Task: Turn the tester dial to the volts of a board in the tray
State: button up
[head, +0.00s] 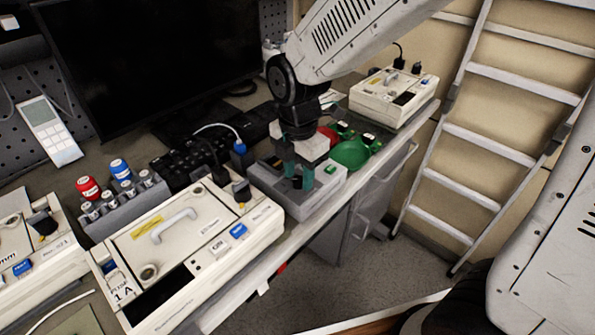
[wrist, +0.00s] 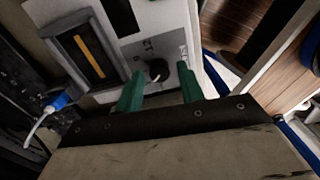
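The tester is a grey-white box (head: 325,188) in the middle of the bench in the head view, with a small green patch on its right end. Its face (wrist: 125,60) fills the upper middle of the wrist view. The dark round dial (wrist: 157,72) sits there with small marks around it, too small to read. My gripper (head: 300,178) is down at the tester. In the wrist view its green fingers (wrist: 158,82) are open, one on each side of the dial, with visible gaps. I cannot make out a board or its volts label.
A blue-plugged cable (head: 238,148) runs behind the tester.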

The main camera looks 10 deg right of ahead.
jog(key=shift+r, duration=3.5)
